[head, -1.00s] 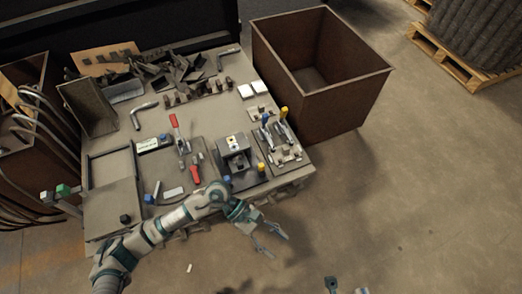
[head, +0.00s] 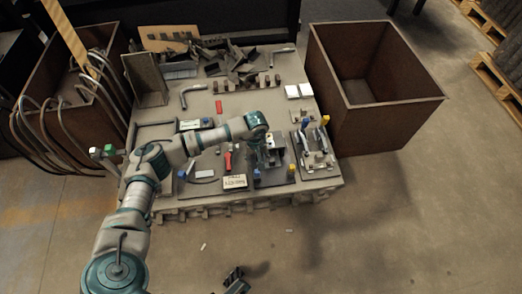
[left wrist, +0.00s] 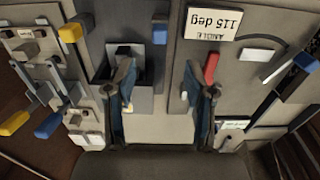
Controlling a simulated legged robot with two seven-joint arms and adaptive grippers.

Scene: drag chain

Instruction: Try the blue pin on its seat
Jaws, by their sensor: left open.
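Several blue parts show and I cannot tell for sure which is the blue pin. A small blue block (head: 256,173) sits at the front left of the dark fixture (head: 272,178); the left wrist view shows it at the top (left wrist: 159,35). Another blue-topped part (head: 181,174) stands near the bench's front left, also in the left wrist view (left wrist: 305,63). My left gripper (head: 268,158) is over the fixture. In the left wrist view its fingers (left wrist: 160,78) are wide apart with nothing between them. My right gripper (head: 235,281) is low in front of the bench, mostly cut off.
Blue-handled (head: 305,140) and yellow-handled (head: 325,121) clamps stand at the bench's right. A red-handled tool (head: 228,160) and a "115 deg" sign (head: 234,182) lie left of the fixture. A large brown bin (head: 385,116) stands right of the bench. The front floor is mostly clear.

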